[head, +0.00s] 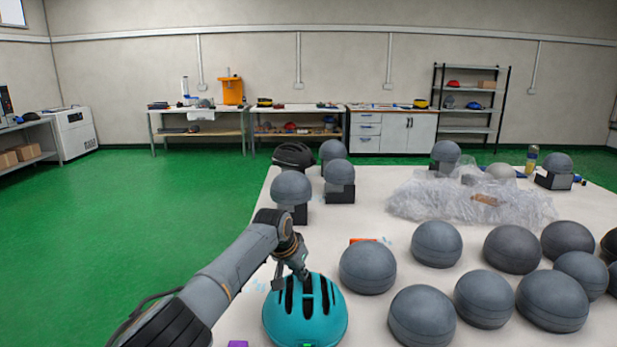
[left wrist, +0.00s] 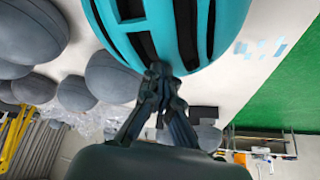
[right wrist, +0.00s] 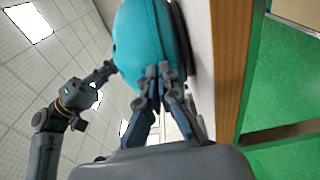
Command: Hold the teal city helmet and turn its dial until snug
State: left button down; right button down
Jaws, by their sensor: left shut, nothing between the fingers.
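The teal helmet (head: 318,318) with dark vent slots sits at the near edge of the white table in the head view. It fills the top of the left wrist view (left wrist: 215,22) and shows side-on in the right wrist view (right wrist: 143,40). My left gripper (head: 301,277) is shut and empty, its tips at the helmet's vented shell; contact is unclear. My right gripper (right wrist: 160,72) shows only in the right wrist view, fingers close together against or just before the lower shell; whether they grip it is unclear. A small green spot shows at the helmet's near bottom edge. I cannot make out the dial.
Several grey domes (head: 368,267) crowd the table right of the helmet. Crumpled clear plastic (head: 470,200) and a black helmet (head: 293,155) lie farther back. A purple item (head: 238,344) is at the near edge. Green floor (head: 150,200) is open to the left.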

jog(key=shift+f, duration=0.25)
dwell(0.4)
jog(key=shift+d, duration=0.25)
jog(key=s, duration=0.6)
jog(key=shift+d, duration=0.35)
jog(key=shift+m+h, duration=0.4)
jog(key=shift+h, duration=0.1)
jog(key=shift+w+a+r, duration=0.25)
jog(key=shift+w+r, duration=0.1)
jog(key=shift+w, duration=0.6)
jog(key=shift+w+a+r, duration=0.2)
jog(key=shift+w+r, duration=0.2)
jog(key=shift+w, duration=0.6)
jog(key=shift+w+a+r, duration=0.25)
jog(key=shift+w+r, duration=0.1)
jog(key=shift+w, duration=0.6)
jog(key=shift+s+a+f, duration=0.1)
jog(key=shift+a+f, duration=0.2)
jog(key=shift+a, duration=0.3)
